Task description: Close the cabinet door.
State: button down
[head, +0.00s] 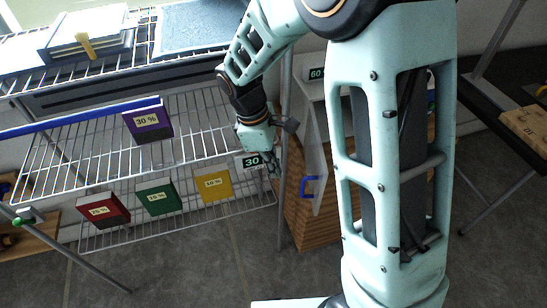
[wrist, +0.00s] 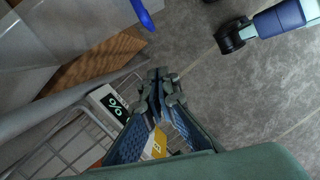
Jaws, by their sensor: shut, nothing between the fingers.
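The cabinet (head: 298,222) has wood-coloured sides and stands behind the rack, partly hidden by my arm. Its pale door (head: 314,140) appears to stand ajar, with a blue handle (head: 310,186) low on it. The handle also shows at the top of the wrist view (wrist: 143,14), beside a grey panel. My gripper (head: 273,171) is left of the door, near the rack's right end, apart from the handle. In the wrist view my gripper (wrist: 160,88) has its fingertips together with nothing between them.
A wire rack (head: 90,152) with colored percent-labelled blocks stands at left. A small display reading 30 (head: 252,161) is close to my gripper. A rack post (head: 284,120) stands between gripper and door. Grey floor (head: 215,265) is open in front.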

jog(key=d+f, duration=0.4)
jog(key=d, duration=0.1)
jog(key=shift+s+f, duration=0.25)
jog(key=shift+s, duration=0.15)
jog(key=shift+d, duration=0.1)
